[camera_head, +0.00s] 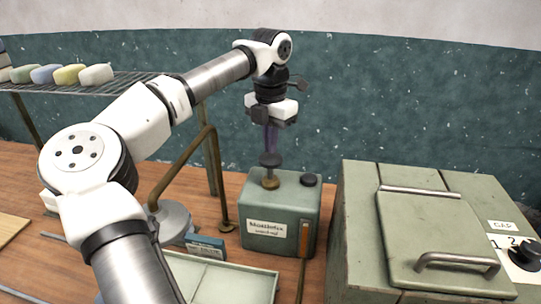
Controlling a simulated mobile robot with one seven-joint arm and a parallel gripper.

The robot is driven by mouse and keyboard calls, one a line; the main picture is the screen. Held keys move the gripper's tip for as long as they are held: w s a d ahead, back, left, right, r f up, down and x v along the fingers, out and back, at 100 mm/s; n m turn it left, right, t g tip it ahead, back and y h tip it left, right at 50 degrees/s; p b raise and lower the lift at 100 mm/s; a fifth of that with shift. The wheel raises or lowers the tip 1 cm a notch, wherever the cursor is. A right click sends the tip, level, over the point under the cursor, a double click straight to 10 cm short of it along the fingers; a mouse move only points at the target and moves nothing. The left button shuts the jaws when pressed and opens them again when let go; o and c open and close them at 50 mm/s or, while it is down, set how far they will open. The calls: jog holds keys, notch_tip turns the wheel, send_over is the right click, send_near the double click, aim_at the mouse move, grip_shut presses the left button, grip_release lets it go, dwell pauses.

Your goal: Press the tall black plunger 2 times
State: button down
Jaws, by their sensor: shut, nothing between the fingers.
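The tall black plunger (270,160) stands upright on the left part of the top of a grey-green box (289,197), with a brass collar at its base. A shorter black knob (311,180) sits to its right on the same box. My gripper (270,148) points straight down directly above the plunger's round head. Its fingers are shut and empty. The fingertips are very close to the head; I cannot tell whether they touch it. The box front has a white label.
A large green cabinet (360,230) with metal handles and a black dial (525,254) stands at the right. A wire rack (120,84) with several soap-like bars is at the back left.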

aim_at(270, 157)
jog(key=shift+f, duration=0.1)
dwell(0.4)
jog(key=shift+f+b, duration=1.25)
jog(key=shift+f, duration=0.8)
jog(key=shift+r+p, duration=1.8)
jog(key=shift+r, duration=0.35)
